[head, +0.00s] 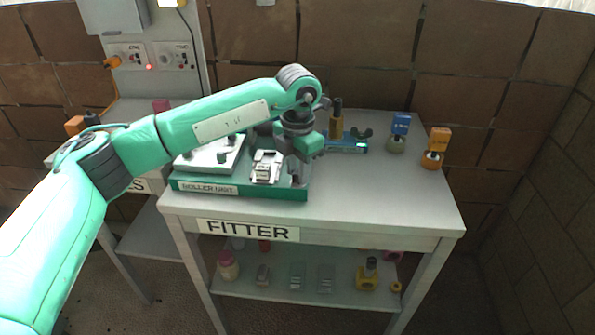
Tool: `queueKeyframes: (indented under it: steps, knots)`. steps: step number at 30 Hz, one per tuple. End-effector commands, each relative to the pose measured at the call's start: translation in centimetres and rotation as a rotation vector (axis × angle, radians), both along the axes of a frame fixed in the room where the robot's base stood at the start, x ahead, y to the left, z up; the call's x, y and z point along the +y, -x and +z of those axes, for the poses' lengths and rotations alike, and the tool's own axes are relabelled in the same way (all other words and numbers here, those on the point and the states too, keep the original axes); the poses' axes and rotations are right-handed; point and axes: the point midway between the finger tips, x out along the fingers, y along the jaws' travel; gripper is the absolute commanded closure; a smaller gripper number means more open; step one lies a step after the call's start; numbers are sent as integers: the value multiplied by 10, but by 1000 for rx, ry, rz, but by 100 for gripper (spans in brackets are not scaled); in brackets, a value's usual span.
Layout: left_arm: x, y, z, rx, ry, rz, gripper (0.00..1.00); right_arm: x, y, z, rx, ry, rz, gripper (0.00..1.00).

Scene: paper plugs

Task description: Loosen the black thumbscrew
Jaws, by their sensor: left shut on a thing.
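The roller unit is a green base (215,188) with a "ROLLER UNIT" label, on the table marked "FITTER". It carries a pale block (212,155) and a small silver clamp-like part (266,167). My left gripper (299,176) points down at the right end of the base. It is shut on a small dark thing there, which looks like the black thumbscrew; the fingers hide most of it. I cannot tell how far the thumbscrew is screwed in. My right gripper is not in view.
Behind stand a tan bottle (336,120), a teal device (347,146) with a dark wing-shaped piece (362,134), and jars with blue (401,123) and orange (440,138) blocks. The tabletop (385,195) is clear at front right. A lower shelf (345,292) holds several items.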

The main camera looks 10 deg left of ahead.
Motion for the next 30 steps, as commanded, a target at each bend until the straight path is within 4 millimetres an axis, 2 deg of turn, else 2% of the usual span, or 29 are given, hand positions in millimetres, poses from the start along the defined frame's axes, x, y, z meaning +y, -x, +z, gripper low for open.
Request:
queueKeyframes:
  steps: [21,30]
  knots:
    - [0,0,0,0,0,806,95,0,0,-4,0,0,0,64]
    - [0,0,0,1,-1,873,95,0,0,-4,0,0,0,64]
